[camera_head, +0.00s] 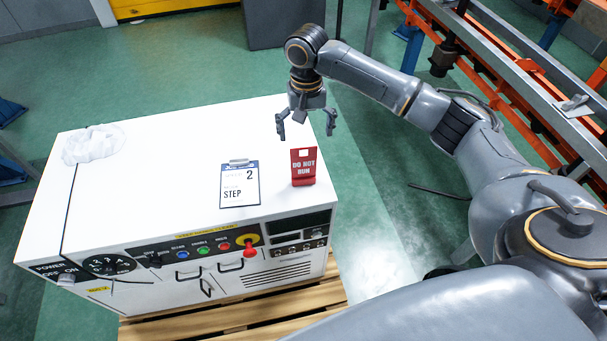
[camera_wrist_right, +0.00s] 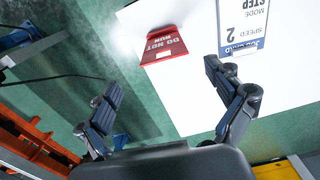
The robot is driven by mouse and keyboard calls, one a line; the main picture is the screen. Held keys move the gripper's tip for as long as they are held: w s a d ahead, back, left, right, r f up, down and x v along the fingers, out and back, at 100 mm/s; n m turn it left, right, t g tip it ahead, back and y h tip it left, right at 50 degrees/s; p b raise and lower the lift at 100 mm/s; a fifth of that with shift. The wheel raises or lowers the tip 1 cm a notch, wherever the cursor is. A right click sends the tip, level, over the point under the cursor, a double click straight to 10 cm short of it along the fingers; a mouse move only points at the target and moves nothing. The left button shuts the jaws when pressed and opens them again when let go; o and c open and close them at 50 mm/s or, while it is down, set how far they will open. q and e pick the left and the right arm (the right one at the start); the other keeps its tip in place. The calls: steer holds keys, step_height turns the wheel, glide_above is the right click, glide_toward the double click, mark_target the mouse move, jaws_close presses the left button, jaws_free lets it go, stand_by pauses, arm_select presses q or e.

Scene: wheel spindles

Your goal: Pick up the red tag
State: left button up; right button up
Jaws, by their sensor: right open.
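The red tag (camera_head: 303,168) reads "DO NOT RUN" and stands upright near the right edge of the white cabinet top (camera_head: 190,150). It also shows in the right wrist view (camera_wrist_right: 163,45), beyond the fingers and apart from them. My right gripper (camera_head: 307,124) is open and empty, above and behind the tag in the head view. Its two spread fingers show in the right wrist view (camera_wrist_right: 170,105). My left gripper is not in view.
A clipboard (camera_head: 240,184) lies just left of the tag. A crumpled white cloth or bag (camera_head: 93,145) sits at the cabinet's far left. Buttons and a red switch (camera_head: 249,249) line the front panel. Orange racking (camera_head: 500,70) stands at the right.

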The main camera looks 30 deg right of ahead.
mark_target(305, 149)
step_height(305, 149, down, 6)
steer(key=shift+r+p, duration=0.25)
steer(key=shift+p, duration=0.05)
steer(key=shift+a+f, duration=0.1)
steer(key=shift+f, duration=0.45)
step_height(305, 149, down, 4)
steer(key=shift+a+f+p, duration=0.15)
steer(key=shift+f+p, duration=0.05)
steer(key=shift+p, duration=0.5)
steer(key=shift+c, duration=0.3)
steer(key=c, duration=1.6)
steer(key=shift+r, duration=0.1)
